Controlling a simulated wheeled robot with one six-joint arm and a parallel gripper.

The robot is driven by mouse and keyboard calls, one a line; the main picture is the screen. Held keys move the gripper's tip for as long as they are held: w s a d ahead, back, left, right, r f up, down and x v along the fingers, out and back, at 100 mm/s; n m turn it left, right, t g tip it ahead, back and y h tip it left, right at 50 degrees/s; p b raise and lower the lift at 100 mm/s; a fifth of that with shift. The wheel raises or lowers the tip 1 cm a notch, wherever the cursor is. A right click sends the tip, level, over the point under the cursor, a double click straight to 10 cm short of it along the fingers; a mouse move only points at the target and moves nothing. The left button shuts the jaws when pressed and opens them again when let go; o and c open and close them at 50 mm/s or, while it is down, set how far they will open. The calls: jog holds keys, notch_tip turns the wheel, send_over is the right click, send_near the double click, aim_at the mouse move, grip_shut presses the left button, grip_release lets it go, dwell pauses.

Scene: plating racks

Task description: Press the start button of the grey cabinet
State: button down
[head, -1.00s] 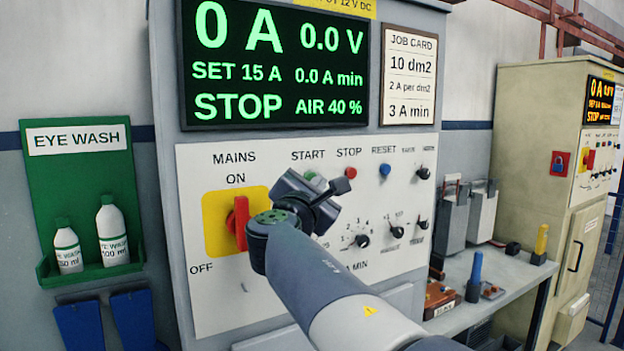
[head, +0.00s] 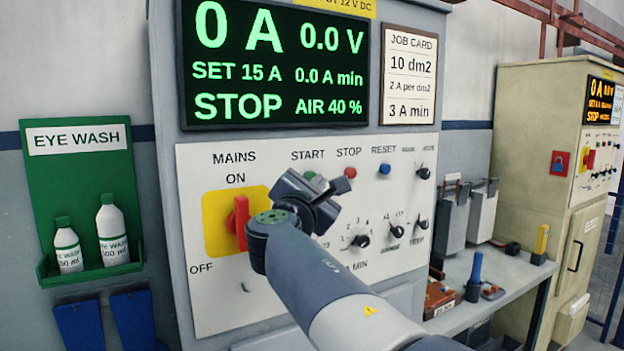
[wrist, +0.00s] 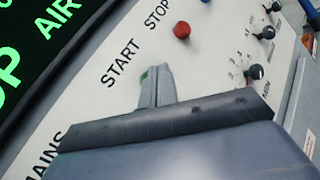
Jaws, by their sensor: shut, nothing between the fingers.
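The grey cabinet (head: 163,130) stands in front of me with a white control panel (head: 208,290). Its green start button (head: 318,180) sits under the START label and is partly hidden behind my gripper in the head view. In the wrist view only a sliver of green (wrist: 144,76) shows at the fingertips. My gripper (wrist: 155,75) is shut and empty, its tips over the start button's place; I cannot tell whether they touch it. The display (head: 275,65) reads STOP, 0 A and 0.0 V. The red mains switch (head: 241,222) stands upright towards ON.
The red stop button (head: 350,172) and blue reset button (head: 385,168) are just right of the start button. Knobs (head: 361,241) lie below. An eye wash station (head: 40,180) hangs at left. A bench (head: 500,295) and a beige cabinet (head: 520,130) stand at right.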

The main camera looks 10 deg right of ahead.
jog(key=shift+w, duration=0.1)
dwell(0.6)
jog(key=shift+w+a, duration=0.1)
jog(key=shift+w, duration=0.2)
jog(key=shift+w+a, duration=0.2)
jog(key=shift+w, duration=0.3)
dwell(0.6)
dwell(0.3)
jog(key=shift+s+d, duration=0.3)
jog(key=shift+s, duration=0.6)
jog(key=shift+s, duration=0.1)
jog(key=s, duration=0.1)
jog(key=s+d+b, duration=0.1)
jog(key=s, duration=0.2)
jog(key=shift+s+d+b, duration=0.25)
jog(key=shift+b, duration=0.05)
dwell(0.3)
